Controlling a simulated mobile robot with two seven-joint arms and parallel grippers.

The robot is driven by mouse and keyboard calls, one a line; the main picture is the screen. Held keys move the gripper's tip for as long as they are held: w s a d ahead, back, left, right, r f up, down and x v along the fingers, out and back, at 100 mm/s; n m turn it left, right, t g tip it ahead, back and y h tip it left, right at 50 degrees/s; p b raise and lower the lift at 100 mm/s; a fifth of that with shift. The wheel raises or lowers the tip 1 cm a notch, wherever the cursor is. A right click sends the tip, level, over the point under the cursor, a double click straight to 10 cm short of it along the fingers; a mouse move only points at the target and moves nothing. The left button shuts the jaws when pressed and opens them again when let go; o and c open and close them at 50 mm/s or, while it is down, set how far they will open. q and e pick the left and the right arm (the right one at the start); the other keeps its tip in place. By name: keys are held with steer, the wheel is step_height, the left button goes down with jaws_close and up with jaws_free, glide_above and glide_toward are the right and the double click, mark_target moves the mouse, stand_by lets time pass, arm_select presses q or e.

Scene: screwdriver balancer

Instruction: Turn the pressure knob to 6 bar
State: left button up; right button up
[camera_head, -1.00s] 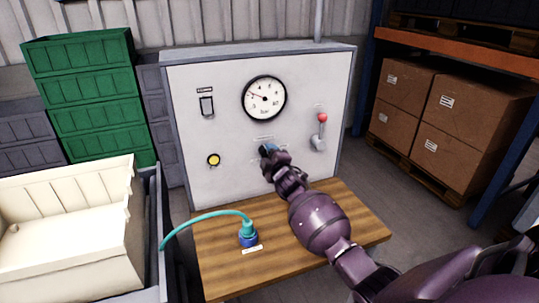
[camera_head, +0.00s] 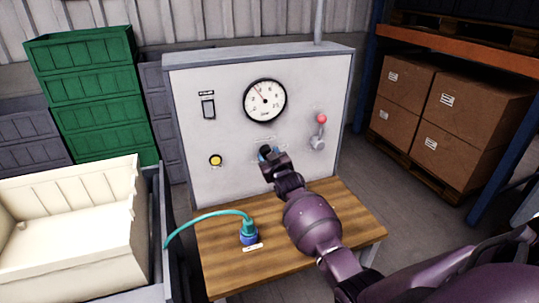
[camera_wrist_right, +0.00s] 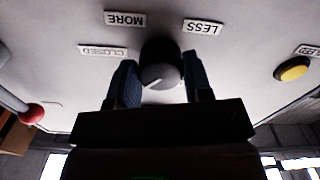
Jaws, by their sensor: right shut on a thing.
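The pressure gauge (camera_head: 265,101) is a round white dial with a black rim, high on the grey panel. Its needle points up and slightly left; the numbers are too small to read surely. The dark round pressure knob (camera_wrist_right: 160,76) shows in the right wrist view, with a light mark on its face, near plates reading MORE (camera_wrist_right: 125,19) and LESS (camera_wrist_right: 203,27). My right gripper (camera_head: 270,155) is at the panel below the gauge and hides the knob in the head view. In the wrist view its blue fingers (camera_wrist_right: 160,82) are shut around the knob. My left gripper is not in view.
A red-tipped lever (camera_head: 320,130) is right of the gripper. A yellow button (camera_head: 215,160) and black switch (camera_head: 208,108) are to the left. A blue plug (camera_head: 249,234) with a teal hose stands on the wooden table (camera_head: 225,268). A cream crate (camera_head: 75,235) is at left.

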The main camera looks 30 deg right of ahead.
steer(key=m+p, duration=0.1)
steer(key=m, duration=1)
steer(key=shift+a+p, duration=0.1)
steer(key=shift+p, duration=0.3)
steer(key=o, duration=0.9)
steer(key=v, duration=1)
steer(key=shift+s, duration=0.4)
